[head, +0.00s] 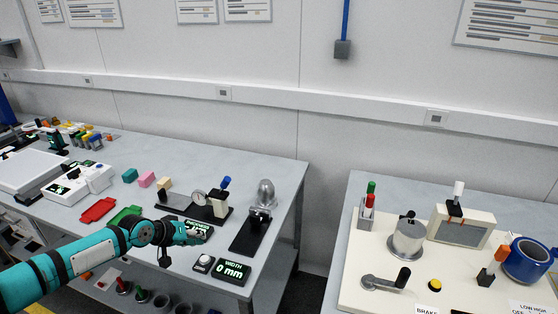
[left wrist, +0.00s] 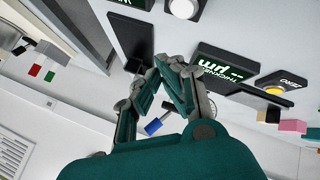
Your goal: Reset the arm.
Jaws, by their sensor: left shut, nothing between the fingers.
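My left arm (head: 70,262) reaches in from the left over the grey inspection table (head: 290,172). My left gripper (head: 192,238) is shut and empty, in front of the thickness display (head: 204,226), partly covering it. In the left wrist view the shut fingertips (left wrist: 172,64) point up the picture, beside the thickness display (left wrist: 222,72), which reads dashes and µm. Whether the fingers touch anything on the table cannot be told. My right gripper is not in view.
A width display (head: 233,270) reading 0 mm and a round button (head: 204,263) lie right of the gripper. Behind stand a dial gauge (head: 199,198) and a metal dome device (head: 265,194). Red (head: 98,210) and green trays lie left. A gap separates the right table (head: 400,185).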

